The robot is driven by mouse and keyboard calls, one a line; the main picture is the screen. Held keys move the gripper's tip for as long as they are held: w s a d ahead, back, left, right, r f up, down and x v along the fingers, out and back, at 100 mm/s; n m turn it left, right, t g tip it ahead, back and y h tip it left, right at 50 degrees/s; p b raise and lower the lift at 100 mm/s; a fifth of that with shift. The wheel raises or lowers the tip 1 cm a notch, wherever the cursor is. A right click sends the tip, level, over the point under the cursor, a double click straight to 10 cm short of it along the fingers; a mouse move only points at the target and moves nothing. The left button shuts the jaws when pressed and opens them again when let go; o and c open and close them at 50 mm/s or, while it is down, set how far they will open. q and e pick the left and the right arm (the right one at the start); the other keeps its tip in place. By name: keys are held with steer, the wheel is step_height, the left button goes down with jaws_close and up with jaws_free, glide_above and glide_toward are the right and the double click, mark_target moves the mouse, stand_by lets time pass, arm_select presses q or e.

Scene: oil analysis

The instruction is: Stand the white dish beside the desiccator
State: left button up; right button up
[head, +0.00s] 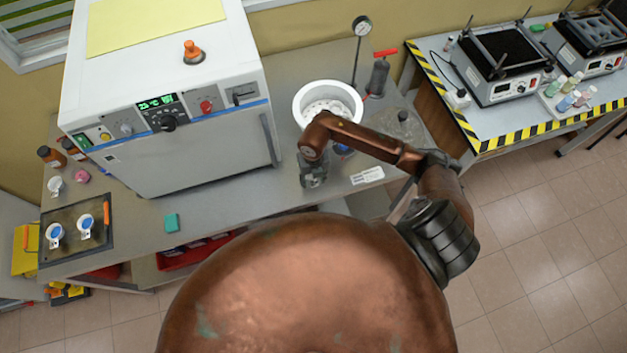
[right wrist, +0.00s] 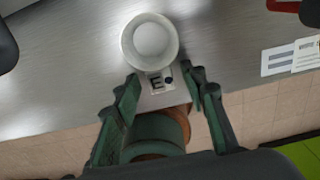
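The white dish (right wrist: 150,40) shows in the right wrist view as a small round cup with a pale tab marked E. My right gripper (right wrist: 165,85) has its green fingers on either side of this tab and looks shut on it. The cup lies just beyond the fingertips, over the grey bench. In the head view my right gripper (head: 313,172) is low over the bench, just in front of the desiccator (head: 300,105), a wide white round bowl with a perforated plate inside. The dish is hidden there. Whether it touches the bench is unclear. My left gripper is out of view.
A large white oven (head: 190,145) stands left of the desiccator. A white label (head: 367,176) lies right of my gripper.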

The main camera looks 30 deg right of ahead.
mark_target(313, 182)
step_height(313, 182, up, 11)
steer(key=b, duration=0.1)
stand_by(0.5)
